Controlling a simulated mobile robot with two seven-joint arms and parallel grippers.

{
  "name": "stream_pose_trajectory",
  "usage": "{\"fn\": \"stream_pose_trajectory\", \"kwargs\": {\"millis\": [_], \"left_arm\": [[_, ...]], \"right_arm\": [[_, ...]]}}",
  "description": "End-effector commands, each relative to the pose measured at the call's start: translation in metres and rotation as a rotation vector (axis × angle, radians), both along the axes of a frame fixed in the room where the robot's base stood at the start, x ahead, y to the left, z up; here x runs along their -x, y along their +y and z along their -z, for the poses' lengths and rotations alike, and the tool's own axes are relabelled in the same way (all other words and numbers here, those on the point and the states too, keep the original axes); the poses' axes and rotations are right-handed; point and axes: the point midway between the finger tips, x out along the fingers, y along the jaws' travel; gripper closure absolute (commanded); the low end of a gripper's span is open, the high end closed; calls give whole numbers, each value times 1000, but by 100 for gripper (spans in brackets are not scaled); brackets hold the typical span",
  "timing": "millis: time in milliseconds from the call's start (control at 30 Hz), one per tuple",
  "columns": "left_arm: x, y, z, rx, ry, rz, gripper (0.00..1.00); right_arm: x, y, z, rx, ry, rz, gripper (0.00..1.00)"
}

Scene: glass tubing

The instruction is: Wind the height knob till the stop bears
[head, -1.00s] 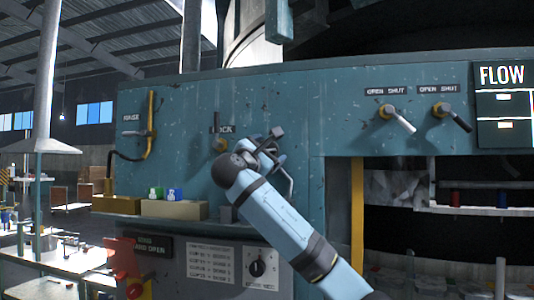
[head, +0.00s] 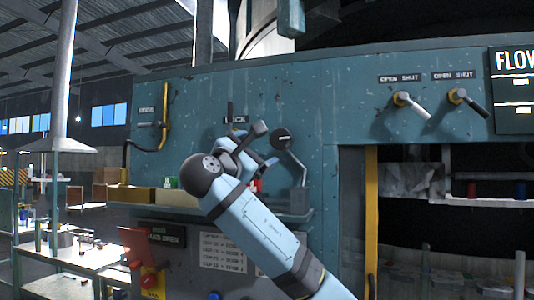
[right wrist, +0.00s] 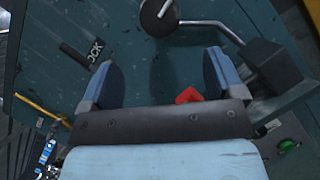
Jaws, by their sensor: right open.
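A cranked handle with a round dark hub (head: 283,137) and a bent metal arm is on the blue-green panel (head: 340,110). In the right wrist view its hub (right wrist: 160,17) is at the top and its thick black grip (right wrist: 276,66) at the right. No readable label tells whether this is the height knob. My right gripper (head: 258,150) is in front of the panel, left of the crank. In the right wrist view the gripper (right wrist: 160,78) is open, its blue fingers apart, with the crank beyond them. I see no stop. My left gripper is not in view.
A LOCK label (head: 236,120) with a dark lever is above my right gripper. A yellow lever (head: 165,115) is at the left. Two open/shut handles (head: 411,105) are at the right. A ledge with boxes (head: 132,193) is below. A small red thing (right wrist: 188,96) shows between my fingers.

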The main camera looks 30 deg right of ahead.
Motion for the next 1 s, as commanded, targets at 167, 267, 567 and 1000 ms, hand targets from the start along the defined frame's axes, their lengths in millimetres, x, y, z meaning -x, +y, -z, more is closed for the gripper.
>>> {"fn": "stream_pose_trajectory", "kwargs": {"millis": [167,267,567,1000], "left_arm": [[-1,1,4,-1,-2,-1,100],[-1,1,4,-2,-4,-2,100],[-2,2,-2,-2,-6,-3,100],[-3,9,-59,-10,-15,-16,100]], "right_arm": [[7,14,5,-1,-2,-1,12],[8,15,5,0,-1,0,12],[8,13,3,14,22,0,14],[37,-9,6,483,570,-2,14]]}}
